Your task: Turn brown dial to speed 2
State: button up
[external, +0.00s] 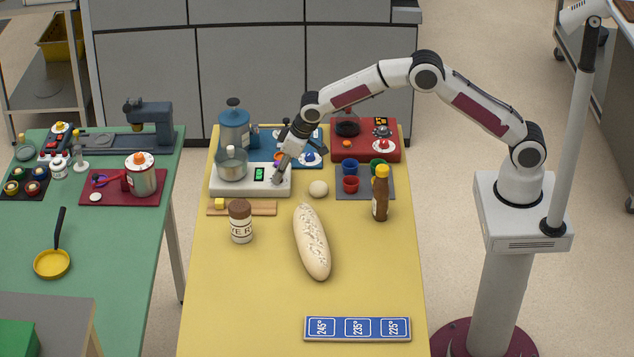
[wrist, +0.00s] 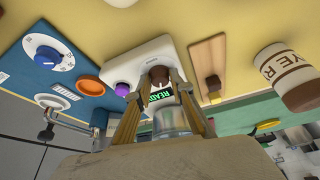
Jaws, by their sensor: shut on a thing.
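The brown dial (wrist: 160,74) sits on the white device (wrist: 150,52), beside its green display (wrist: 161,95), which shows letters like READ. My gripper (wrist: 157,82) comes from above with its fingers on both sides of the dial, shut on it. In the external view my gripper (external: 278,178) is at the right end of the white device (external: 225,187) and hides the dial. The pointer and speed marks of the dial cannot be made out.
A purple knob (wrist: 122,89) is on the same device. A glass vessel (external: 232,164) stands on its left part. Behind is a blue machine (external: 308,135) with a blue-white dial (wrist: 43,49). A pale ball (external: 318,188) lies close right. The yellow table's front (external: 250,290) is mostly clear.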

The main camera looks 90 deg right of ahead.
jog(key=o, duration=1.1)
jog(key=shift+r, duration=0.15)
jog(key=shift+v, duration=0.9)
jog(key=v, duration=0.9)
jog(key=shift+s+r, duration=0.25)
jog(key=shift+r, duration=0.1)
